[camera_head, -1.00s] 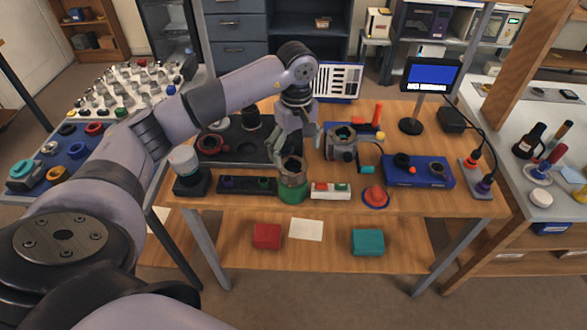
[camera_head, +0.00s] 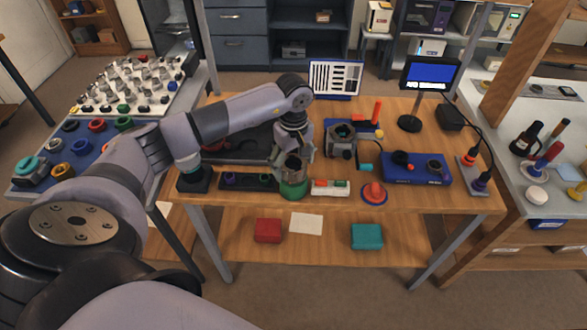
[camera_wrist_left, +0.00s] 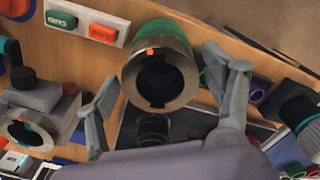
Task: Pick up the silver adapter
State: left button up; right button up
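A silver ring-shaped adapter (camera_head: 293,168) with a dark hollow middle stands on a green base (camera_head: 294,189) near the front edge of the wooden table. In the left wrist view the adapter (camera_wrist_left: 160,68) has an orange-red mark on its rim. My left gripper (camera_head: 295,158) is close above and behind it, partly hiding it in the head view. In the left wrist view the fingers of my left gripper (camera_wrist_left: 168,80) are spread wide, one on each side of the adapter, with visible gaps and no clear contact. My right gripper is not in view.
A panel with green and red buttons (camera_head: 330,188) is close right of the adapter. A black strip with purple and green rings (camera_head: 247,182) is to its left.

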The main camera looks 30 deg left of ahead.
pick_arm(q)
jog(key=c, duration=1)
jog(key=shift+r, duration=0.1)
